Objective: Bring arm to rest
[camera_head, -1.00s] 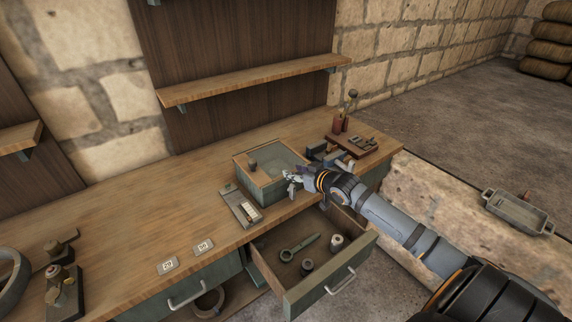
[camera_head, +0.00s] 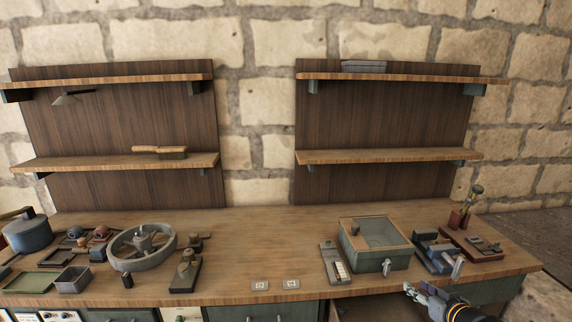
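My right gripper (camera_head: 418,293) is at the lower right, in front of the workbench's front edge, near the open drawer (camera_head: 372,311). It is small in the picture, so I cannot tell whether its fingers are open or shut, and I see nothing clearly held. My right arm (camera_head: 460,311) comes in from the bottom edge. My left gripper is not in view.
The workbench (camera_head: 270,240) carries a green glass-topped box (camera_head: 358,258), a small vise (camera_head: 436,252), a large pulley wheel (camera_head: 142,258) and a blue pot (camera_head: 27,235). Shelves (camera_head: 390,156) hang above. The bench middle is clear.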

